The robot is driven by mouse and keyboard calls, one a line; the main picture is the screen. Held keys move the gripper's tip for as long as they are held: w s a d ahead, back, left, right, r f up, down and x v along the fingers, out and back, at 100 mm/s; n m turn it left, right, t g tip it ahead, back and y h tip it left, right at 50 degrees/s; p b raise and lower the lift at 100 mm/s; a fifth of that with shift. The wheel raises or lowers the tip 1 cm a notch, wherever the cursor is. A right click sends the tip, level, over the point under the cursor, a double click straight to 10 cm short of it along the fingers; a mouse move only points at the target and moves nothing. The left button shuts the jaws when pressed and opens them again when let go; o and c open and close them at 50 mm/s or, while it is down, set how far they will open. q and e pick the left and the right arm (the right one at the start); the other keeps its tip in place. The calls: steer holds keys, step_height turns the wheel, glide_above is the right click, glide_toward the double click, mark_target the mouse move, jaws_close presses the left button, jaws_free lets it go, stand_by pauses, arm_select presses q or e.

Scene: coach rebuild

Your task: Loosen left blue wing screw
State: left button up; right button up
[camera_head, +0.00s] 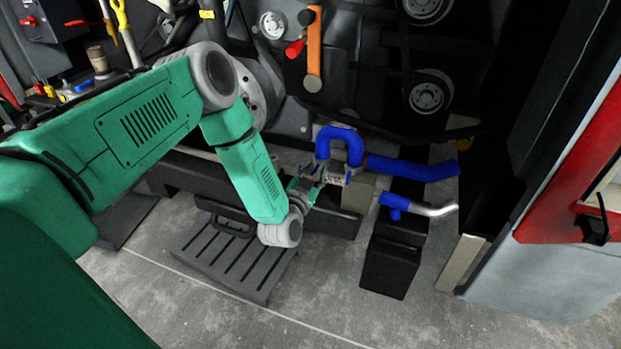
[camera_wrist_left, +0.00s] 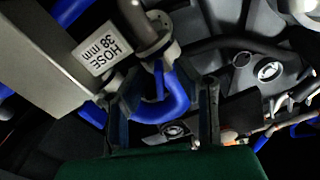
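In the wrist view, a thin upright blue piece (camera_wrist_left: 158,78) that looks like the left wing screw sits below a round metal pipe fitting (camera_wrist_left: 158,45). My left gripper (camera_wrist_left: 163,105) is open, with one dark finger on each side of the blue piece. A gap shows on both sides; I cannot tell its depth from the fingertips. A blue curved hose (camera_wrist_left: 178,102) lies behind it. In the head view my left gripper (camera_head: 312,178) is at the hose joint beneath the blue U-shaped hose (camera_head: 341,136), and the screw cannot be made out. My right gripper is out of view.
A "HOSE 38 mm" label (camera_wrist_left: 103,49) sits beside the fitting. A straight blue hose (camera_head: 412,170) runs right. A slatted dark pallet (camera_head: 235,256) is on the floor.

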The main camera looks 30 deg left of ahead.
arm_select(q)
steer(key=v, duration=1.1)
steer(key=shift+s, duration=0.3)
steer(key=shift+f, duration=0.15)
steer(key=shift+m, duration=0.8)
steer(key=b+x, duration=1.2)
steer(key=b, duration=0.1)
jaws_close()
